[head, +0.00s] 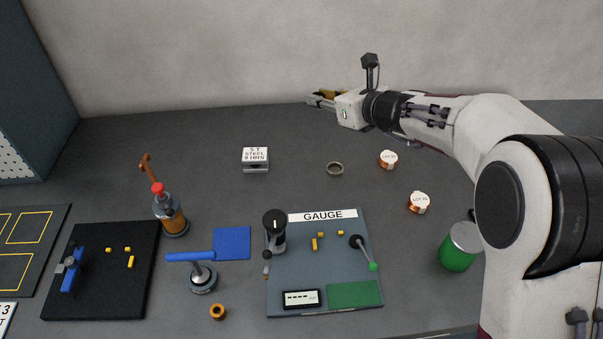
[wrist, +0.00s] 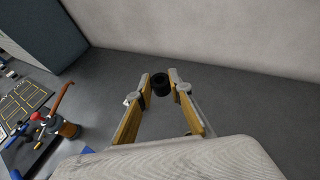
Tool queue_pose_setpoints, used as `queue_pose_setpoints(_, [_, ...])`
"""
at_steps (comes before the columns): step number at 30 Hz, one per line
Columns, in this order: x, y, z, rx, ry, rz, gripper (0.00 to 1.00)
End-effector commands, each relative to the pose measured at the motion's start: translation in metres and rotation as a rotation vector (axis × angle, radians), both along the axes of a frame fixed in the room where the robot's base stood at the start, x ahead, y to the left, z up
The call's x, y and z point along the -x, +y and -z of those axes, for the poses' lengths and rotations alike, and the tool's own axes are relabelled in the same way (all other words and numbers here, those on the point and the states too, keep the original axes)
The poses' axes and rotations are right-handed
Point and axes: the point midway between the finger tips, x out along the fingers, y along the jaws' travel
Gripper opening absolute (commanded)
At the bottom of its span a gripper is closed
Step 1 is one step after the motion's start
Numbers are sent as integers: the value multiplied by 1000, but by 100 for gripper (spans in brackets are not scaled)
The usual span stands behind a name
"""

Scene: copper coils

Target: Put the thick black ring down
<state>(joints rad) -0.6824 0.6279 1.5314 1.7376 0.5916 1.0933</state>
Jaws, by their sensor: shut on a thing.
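The thick black ring (wrist: 160,84) shows in the wrist view, held between the tips of my gripper's fingers. My gripper (wrist: 160,83) is shut on it, with the yellow-brown inner faces of its fingers on either side. In the head view my gripper (head: 316,100) points left, near the back wall and seemingly raised over the rear of the grey table (head: 210,135). I cannot make out the black ring in the head view.
A small olive ring (head: 335,168), a steel block (head: 255,159) and two labelled copper coils (head: 388,160) (head: 419,203) stand mid-table. The gauge board (head: 290,255), a green can (head: 460,247) and an oil bottle (head: 170,215) stand nearer. The rear left table is clear.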

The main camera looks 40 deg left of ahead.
Motion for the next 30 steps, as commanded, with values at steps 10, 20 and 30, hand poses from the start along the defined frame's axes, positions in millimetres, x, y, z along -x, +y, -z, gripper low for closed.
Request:
queue_pose_setpoints(10, [33,23,23,0,4,-55,0])
queue_pose_setpoints(20, [33,22,92,1,4,-54,0])
queue_pose_setpoints(30, [32,22,126,-1,0,-54,0])
